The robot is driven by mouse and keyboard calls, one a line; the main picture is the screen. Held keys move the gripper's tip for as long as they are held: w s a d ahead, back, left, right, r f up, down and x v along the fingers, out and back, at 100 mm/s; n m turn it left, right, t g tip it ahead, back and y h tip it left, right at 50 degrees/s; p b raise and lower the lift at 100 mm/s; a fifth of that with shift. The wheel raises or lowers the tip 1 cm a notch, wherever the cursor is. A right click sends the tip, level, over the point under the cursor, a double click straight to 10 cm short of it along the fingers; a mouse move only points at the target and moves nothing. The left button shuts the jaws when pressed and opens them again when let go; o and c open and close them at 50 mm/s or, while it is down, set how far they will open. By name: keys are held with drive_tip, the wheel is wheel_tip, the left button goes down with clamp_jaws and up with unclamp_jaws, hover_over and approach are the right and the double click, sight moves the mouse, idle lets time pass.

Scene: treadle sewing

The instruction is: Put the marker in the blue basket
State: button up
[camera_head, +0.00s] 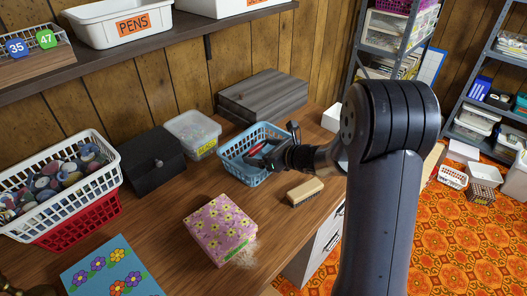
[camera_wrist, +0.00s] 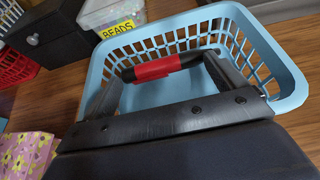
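The marker (camera_wrist: 154,70), black with a red middle, lies crosswise in the wrist view, inside the outline of the blue basket (camera_wrist: 275,50). In the head view its red part (camera_head: 256,149) shows over the basket (camera_head: 243,172). My gripper (camera_wrist: 163,74) reaches down into the basket with its two fingers wide apart. The marker spans the space at the fingertips, its dark ends close to them. I cannot tell whether the fingertips touch it or whether it rests on the basket floor. The gripper also shows in the head view (camera_head: 273,146).
A clear beads box (camera_head: 193,134) and a black drawer box (camera_head: 151,160) stand left of the basket. A wooden-backed brush (camera_head: 304,192) and a pink flowered box (camera_head: 219,228) lie in front. A grey wooden box (camera_head: 263,97) stands behind. A shelf (camera_head: 150,55) runs above.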

drive_tip(key=shift+o, duration=0.7)
drive_tip(key=shift+r+p, duration=0.6)
drive_tip(key=shift+p, duration=0.05)
drive_tip(key=shift+s+d+r, duration=0.1)
drive_tip(key=shift+d+r, duration=0.1)
drive_tip(key=shift+r, duration=0.1)
drive_tip(key=v, duration=1.1)
drive_tip(key=shift+s+d+p, duration=0.15)
drive_tip(key=shift+s+p, duration=0.1)
drive_tip(key=shift+p, duration=0.1)
